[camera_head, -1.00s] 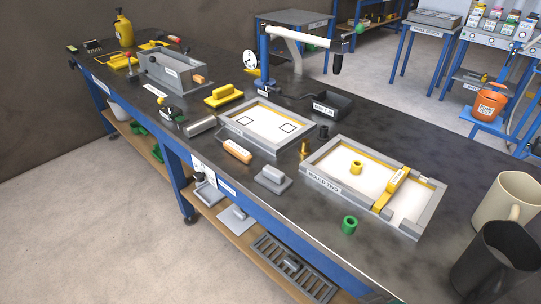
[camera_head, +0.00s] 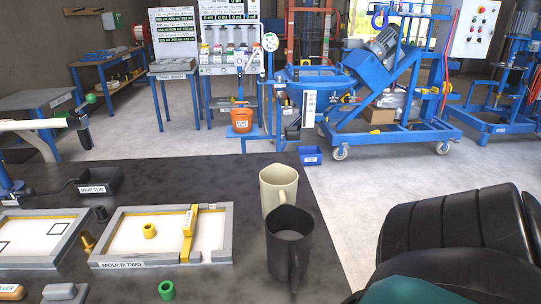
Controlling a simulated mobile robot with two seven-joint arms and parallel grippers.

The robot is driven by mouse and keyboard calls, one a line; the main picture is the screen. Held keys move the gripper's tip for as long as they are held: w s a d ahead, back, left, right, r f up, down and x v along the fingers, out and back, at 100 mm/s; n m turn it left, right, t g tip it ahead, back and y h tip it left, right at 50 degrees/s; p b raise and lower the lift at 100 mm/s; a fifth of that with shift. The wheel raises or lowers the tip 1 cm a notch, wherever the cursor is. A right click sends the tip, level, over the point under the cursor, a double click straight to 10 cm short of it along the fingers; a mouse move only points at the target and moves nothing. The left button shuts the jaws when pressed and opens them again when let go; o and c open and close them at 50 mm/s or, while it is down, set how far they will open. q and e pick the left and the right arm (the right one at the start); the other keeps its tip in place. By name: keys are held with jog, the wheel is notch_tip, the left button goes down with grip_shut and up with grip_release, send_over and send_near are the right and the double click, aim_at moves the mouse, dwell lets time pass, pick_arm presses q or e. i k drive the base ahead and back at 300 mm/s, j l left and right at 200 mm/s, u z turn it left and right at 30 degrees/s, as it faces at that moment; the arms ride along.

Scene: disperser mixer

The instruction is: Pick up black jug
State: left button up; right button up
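The black jug (camera_head: 285,246) stands upright near the right end of the dark workbench, its open top facing up. Its handle is on the side facing me, toward its right. A cream jug (camera_head: 273,186) stands upright just behind it and is partly hidden by it.
Left of the jugs, the MOULD TWO frame (camera_head: 128,263) lies on the workbench (camera_head: 190,178), with a green ring (camera_head: 166,291) in front. A drip tub (camera_head: 98,187) sits further back. Open floor lies right of the bench. An orange bucket (camera_head: 241,127) and blue machine (camera_head: 378,92) are beyond.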

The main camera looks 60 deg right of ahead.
aim_at(290, 228)
jog(key=i+j+z, duration=0.1)
jog(key=j+z, duration=0.15)
jog(key=z, duration=0.15)
jog(key=j+z, duration=0.35)
jog(key=l+z, duration=0.2)
jog(key=z, duration=0.15)
jog(key=l+z, duration=0.25)
jog(key=z, duration=0.15)
jog(key=i+l+z, duration=0.1)
jog(key=z, duration=0.25)
jog(key=l, duration=0.1)
